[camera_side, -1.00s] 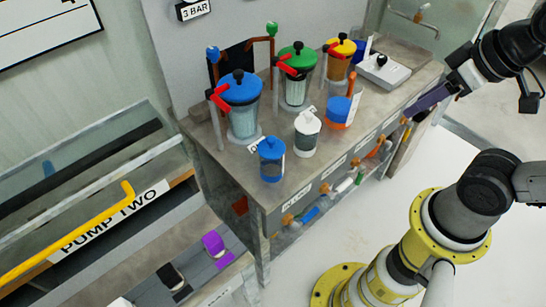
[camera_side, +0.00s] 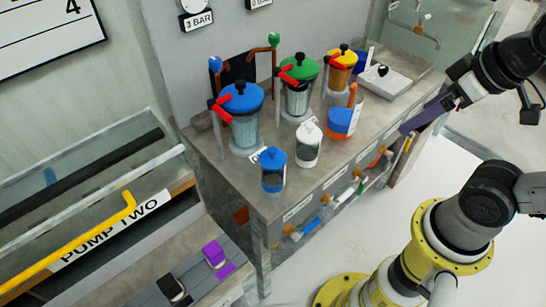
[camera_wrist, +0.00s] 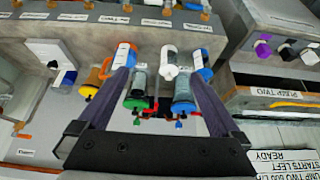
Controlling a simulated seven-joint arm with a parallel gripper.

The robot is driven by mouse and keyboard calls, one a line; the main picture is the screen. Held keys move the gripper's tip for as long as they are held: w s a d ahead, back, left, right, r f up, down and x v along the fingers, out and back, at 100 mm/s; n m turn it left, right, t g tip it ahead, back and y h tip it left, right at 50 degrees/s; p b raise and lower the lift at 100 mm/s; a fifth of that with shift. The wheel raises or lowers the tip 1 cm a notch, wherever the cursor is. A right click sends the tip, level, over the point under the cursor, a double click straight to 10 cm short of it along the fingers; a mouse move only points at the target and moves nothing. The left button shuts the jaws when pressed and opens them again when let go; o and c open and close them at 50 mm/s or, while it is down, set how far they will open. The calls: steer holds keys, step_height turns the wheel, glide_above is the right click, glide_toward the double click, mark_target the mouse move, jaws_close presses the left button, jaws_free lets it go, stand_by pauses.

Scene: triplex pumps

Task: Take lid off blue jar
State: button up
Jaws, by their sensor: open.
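A small jar with a blue lid (camera_side: 273,157) stands upright at the bench's front left corner, its lid on. It also shows in the wrist view (camera_wrist: 203,72), close to the right fingertip in the picture. Behind it stands a larger clear canister with a blue lid (camera_side: 240,98) and a red handle. My gripper (camera_side: 405,128) has long purple fingers, spread and empty, off the bench's right front side, well apart from both jars. In the wrist view the gripper (camera_wrist: 164,74) frames a white jar (camera_wrist: 168,62) between its fingers.
A white-lidded jar (camera_side: 308,146) and a blue-and-orange cup (camera_side: 341,122) stand right of the small blue jar. Canisters with green (camera_side: 299,72) and yellow (camera_side: 342,58) lids stand behind. Coloured valves line the bench front. The bench front strip is narrow.

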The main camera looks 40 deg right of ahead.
steer(key=w+r+m, duration=0.4)
steer(key=r+m, duration=0.1)
steer(key=m, duration=0.4)
steer(key=m+g, duration=0.6)
glide_above(272, 149)
step_height(272, 149, down, 8)
step_height(272, 149, down, 13)
steer(key=shift+f, duration=0.1)
